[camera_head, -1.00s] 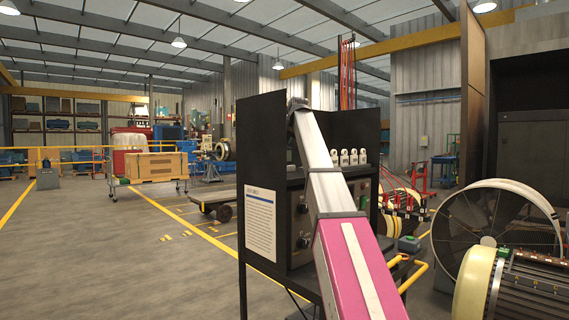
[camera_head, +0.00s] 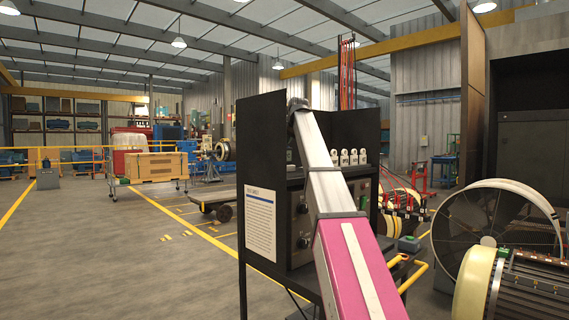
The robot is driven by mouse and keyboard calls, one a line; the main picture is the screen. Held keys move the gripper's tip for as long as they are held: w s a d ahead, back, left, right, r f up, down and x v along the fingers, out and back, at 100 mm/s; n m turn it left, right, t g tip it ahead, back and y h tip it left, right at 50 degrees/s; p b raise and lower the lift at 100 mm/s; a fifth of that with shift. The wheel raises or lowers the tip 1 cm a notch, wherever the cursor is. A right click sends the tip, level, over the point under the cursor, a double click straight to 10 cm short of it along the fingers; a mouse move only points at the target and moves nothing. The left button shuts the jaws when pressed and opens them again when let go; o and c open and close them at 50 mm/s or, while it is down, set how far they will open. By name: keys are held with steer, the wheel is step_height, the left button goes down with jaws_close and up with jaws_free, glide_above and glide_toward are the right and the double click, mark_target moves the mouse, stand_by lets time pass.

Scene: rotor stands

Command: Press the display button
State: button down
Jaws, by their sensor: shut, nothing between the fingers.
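A black test stand (camera_head: 262,140) with side walls stands in the middle, close in front of me. Its front panel (camera_head: 298,222) carries dark round knobs (camera_head: 302,208), and a small green part (camera_head: 364,187) shows at the panel's right. I cannot tell which part is the display button; my arm covers much of the panel. My silver and pink arm rises across the stand to a dark joint near the top of its walls. My gripper is not visible; whether it touches anything cannot be seen.
A printed sheet (camera_head: 260,222) hangs on the stand's left side. White insulator-like parts (camera_head: 350,157) stand on its top. A yellow rail (camera_head: 413,275), a large round ring (camera_head: 495,235) and a rotor (camera_head: 520,285) are close at the right. The floor at the left is open.

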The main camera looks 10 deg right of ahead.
steer(key=shift+r, duration=0.25)
steer(key=shift+r, duration=3.05)
